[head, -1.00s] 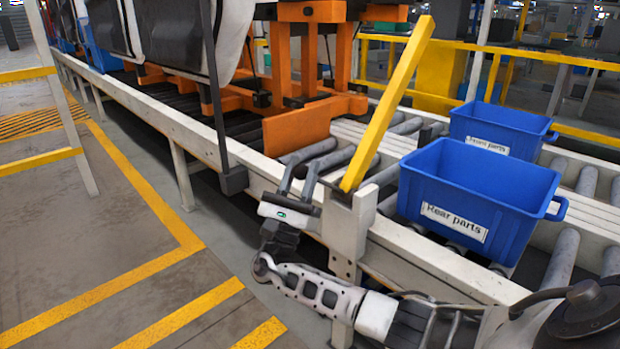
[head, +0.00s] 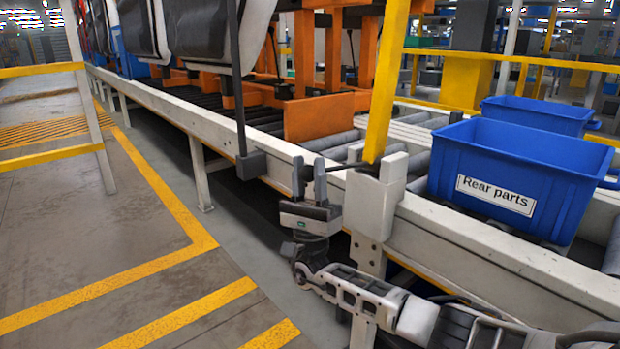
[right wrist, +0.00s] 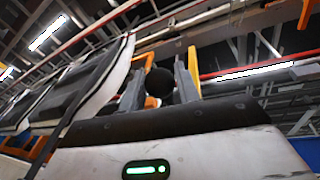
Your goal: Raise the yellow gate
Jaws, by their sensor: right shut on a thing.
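The yellow gate (head: 387,80) is a flat yellow bar standing steeply upright, leaning a little right, on a white post (head: 372,205) at the conveyor's near edge. Its top runs out of the head view. A dark handle (head: 340,168) reaches left from its foot. My right gripper (head: 309,176) is shut on this handle, left of the post. In the right wrist view, the handle's round black end (right wrist: 159,82) sits between the two fingers, with a yellow strip (right wrist: 193,66) beside the right finger. My left gripper is not in view.
Blue bins stand on the rollers to the right, the nearer labelled "Rear parts" (head: 520,165). An orange carrier (head: 320,115) with seats stands on the line behind the gate. A dark vertical pole (head: 239,90) is left of my gripper. Striped floor at left is clear.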

